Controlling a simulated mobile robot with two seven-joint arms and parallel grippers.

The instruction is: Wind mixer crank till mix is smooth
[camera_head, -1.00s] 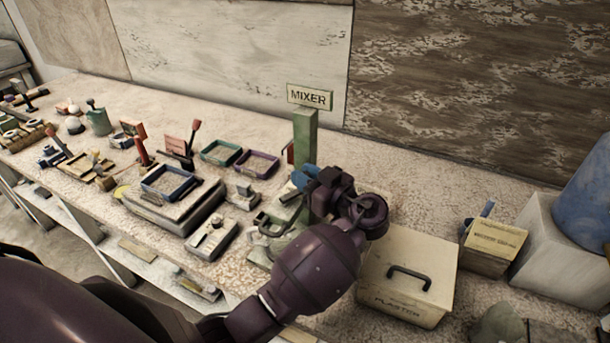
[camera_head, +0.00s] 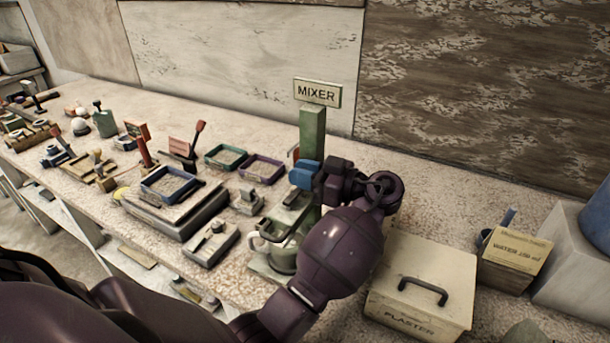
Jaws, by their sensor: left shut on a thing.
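The mixer is a green post (camera_head: 313,135) with a sign (camera_head: 317,93) reading MIXER. My left gripper (camera_head: 304,174), with blue fingertips, is at the post, above the pot. It is shut on the mixer's crank, whose grip is mostly hidden by the fingers and wrist. A small reddish part (camera_head: 294,154) shows just behind the fingertips. The inside of the pot is hidden, so I cannot tell how smooth the mix is. My right gripper is out of view.
A plaster box (camera_head: 422,285) with a black handle stands right of my forearm. A smaller water-labelled box (camera_head: 515,258) is beyond it. A blue-rimmed tray (camera_head: 168,187) on a grey block and several tools crowd the bench to the left. The bench behind the boxes is clear.

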